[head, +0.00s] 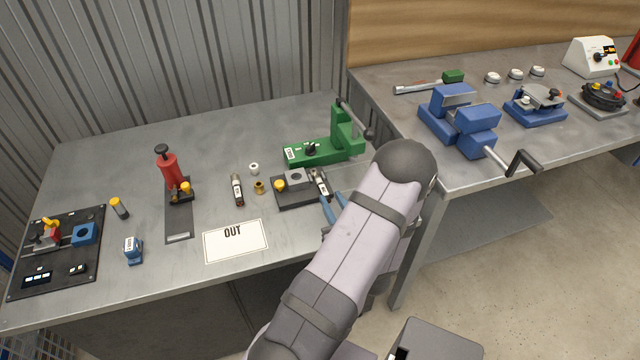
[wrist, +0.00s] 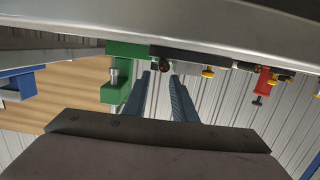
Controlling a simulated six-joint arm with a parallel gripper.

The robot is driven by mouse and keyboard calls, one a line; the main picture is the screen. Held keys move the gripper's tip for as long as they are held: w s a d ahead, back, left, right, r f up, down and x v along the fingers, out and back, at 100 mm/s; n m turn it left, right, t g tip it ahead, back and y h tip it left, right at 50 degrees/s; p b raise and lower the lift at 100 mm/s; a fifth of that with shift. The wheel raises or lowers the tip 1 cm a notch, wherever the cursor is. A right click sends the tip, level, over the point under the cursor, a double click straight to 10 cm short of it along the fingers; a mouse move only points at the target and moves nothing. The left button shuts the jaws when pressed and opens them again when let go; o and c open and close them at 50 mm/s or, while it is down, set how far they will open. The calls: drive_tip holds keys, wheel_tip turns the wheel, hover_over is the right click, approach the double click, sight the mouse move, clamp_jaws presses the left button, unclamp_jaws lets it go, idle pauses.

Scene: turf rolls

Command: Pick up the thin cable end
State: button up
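Two small dark cylinders with white labels could be cable ends; I cannot tell which is the thin one. One (head: 237,190) lies on the bare grey bench left of the dark fixture. The other (head: 320,184) is at the right end of the dark fixture (head: 290,196), beside its grey block. My gripper (head: 328,204) has its blue fingers just in front of this second one, partly hidden by my arm. In the wrist view my gripper (wrist: 160,75) shows two fingers apart, with a dark round end (wrist: 165,66) beyond the tips. Nothing is clearly held.
A green press (head: 335,145) stands close behind the fixture. A white OUT card (head: 236,241) lies at the front edge. A red-handled tool (head: 170,165) and a black board (head: 55,255) are left. A blue vise (head: 460,118) is on the right bench.

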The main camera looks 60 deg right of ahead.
sight(323, 187)
drive_tip(key=shift+p+x, duration=0.55)
drive_tip(key=shift+x, duration=0.85)
drive_tip(key=shift+f+p+x, duration=0.2)
drive_tip(key=shift+p+x, duration=0.6)
drive_tip(key=shift+x, duration=1.4)
drive_tip(key=shift+w+a, duration=0.15)
clamp_jaws()
